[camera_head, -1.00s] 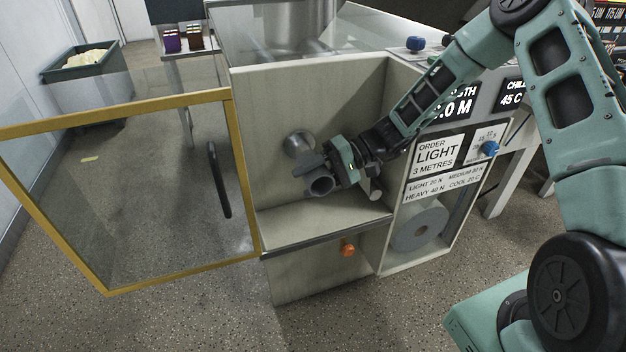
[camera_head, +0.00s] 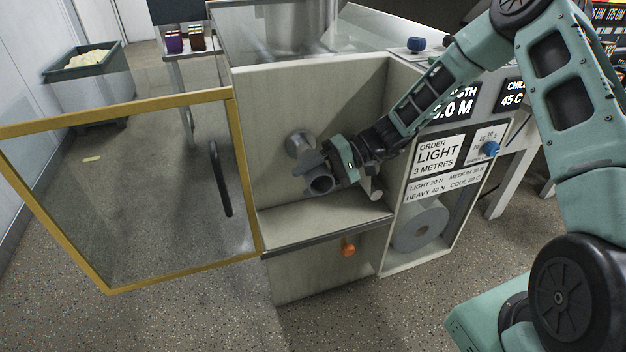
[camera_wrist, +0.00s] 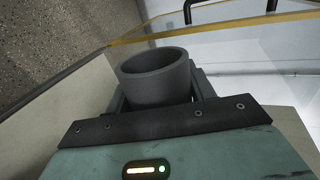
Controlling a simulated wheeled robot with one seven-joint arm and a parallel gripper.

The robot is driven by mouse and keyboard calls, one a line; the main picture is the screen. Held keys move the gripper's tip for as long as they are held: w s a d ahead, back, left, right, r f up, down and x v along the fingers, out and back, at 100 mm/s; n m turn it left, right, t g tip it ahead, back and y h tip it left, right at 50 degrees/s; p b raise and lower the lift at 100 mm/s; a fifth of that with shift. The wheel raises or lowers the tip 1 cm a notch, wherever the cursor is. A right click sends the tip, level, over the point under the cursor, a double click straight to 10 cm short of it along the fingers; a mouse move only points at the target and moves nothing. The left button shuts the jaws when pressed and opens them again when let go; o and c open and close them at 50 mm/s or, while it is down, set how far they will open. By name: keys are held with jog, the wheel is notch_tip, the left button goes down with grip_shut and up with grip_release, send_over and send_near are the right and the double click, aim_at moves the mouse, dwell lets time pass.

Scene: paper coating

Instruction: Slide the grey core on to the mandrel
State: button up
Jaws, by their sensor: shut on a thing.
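The grey core (camera_head: 321,184) is a short hollow tube. The mandrel (camera_head: 297,143) is a grey metal round piece on the cabinet's back wall, just behind and up-left of the core. The core and my gripper partly hide it, so I cannot tell whether the core touches or surrounds it. My gripper is shut on the core.
The yellow-framed clear door (camera_head: 110,190) stands swung open to the left, with a black handle (camera_head: 220,178). A pale roller end (camera_head: 376,190) is right of my gripper. A grey roll (camera_head: 420,228) sits in the lower right bay. An orange knob (camera_head: 348,250) is below the shelf.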

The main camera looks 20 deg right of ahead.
jog(key=shift+w+r, duration=0.35)
jog(key=shift+w, duration=0.25)
jog(key=shift+o, duration=0.2)
jog(key=shift+s+d+f, duration=0.3)
jog(key=shift+s+d, duration=0.05)
jog(key=shift+s, duration=0.25)
jog(key=shift+c, duration=0.5)
jog(key=shift+s+d+f, duration=0.1)
jog(key=shift+s+d, duration=0.1)
jog(key=shift+s, duration=0.1)
jog(key=shift+c, duration=1.2)
jog(key=shift+s, duration=1.05)
jog(key=shift+s+a+h+p, duration=0.1)
jog(key=shift+a+h+p, duration=0.15)
jog(key=shift+h+p, duration=0.15)
jog(key=shift+h, duration=0.3)
jog(key=shift+a+t, duration=0.1)
jog(key=shift+t, duration=0.2)
jog(key=shift+f, duration=0.1)
